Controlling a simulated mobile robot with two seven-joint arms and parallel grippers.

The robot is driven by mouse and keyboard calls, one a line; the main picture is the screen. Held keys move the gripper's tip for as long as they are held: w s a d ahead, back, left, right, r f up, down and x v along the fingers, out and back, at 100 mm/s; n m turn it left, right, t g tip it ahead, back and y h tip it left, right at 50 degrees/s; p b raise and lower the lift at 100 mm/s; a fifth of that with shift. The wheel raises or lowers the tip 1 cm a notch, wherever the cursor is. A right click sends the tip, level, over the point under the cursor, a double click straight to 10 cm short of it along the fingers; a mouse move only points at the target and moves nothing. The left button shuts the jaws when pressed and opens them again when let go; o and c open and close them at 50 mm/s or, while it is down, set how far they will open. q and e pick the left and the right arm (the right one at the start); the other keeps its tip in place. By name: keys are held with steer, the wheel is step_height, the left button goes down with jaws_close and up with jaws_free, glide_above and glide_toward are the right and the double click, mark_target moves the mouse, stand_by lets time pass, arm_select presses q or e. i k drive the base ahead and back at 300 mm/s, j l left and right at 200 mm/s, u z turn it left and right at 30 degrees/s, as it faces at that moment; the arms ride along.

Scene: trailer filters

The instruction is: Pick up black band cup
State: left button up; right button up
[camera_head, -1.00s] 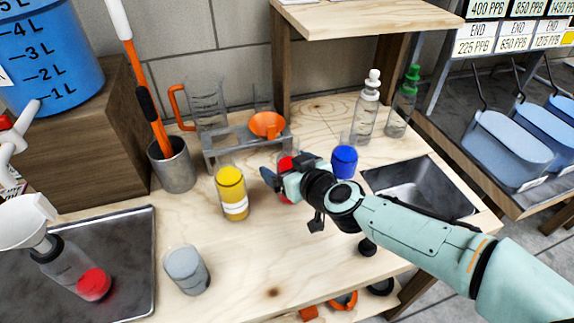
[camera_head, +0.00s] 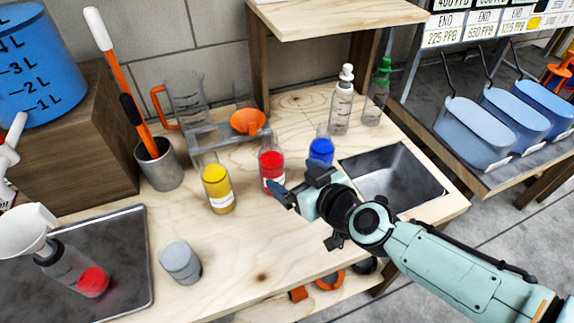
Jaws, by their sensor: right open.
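No cup with a clear black band shows. A grey cup (camera_head: 180,263) stands on the wooden bench at the front left, and I cannot make out a black band on it. My right gripper (camera_head: 284,197) is open and empty above the bench, pointing left, just in front of the red bottle (camera_head: 271,165) and to the right of the grey cup. Its hand partly covers the lower part of the blue bottle (camera_head: 321,149). My left gripper is not in view.
A yellow bottle (camera_head: 217,188) stands left of the red one. A rack with an orange funnel (camera_head: 247,121) is behind. A sink (camera_head: 395,180) is at right, a metal tray (camera_head: 128,260) at left. The bench around the grey cup is clear.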

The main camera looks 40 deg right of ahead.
mark_target(178, 257)
steer(key=k, duration=1)
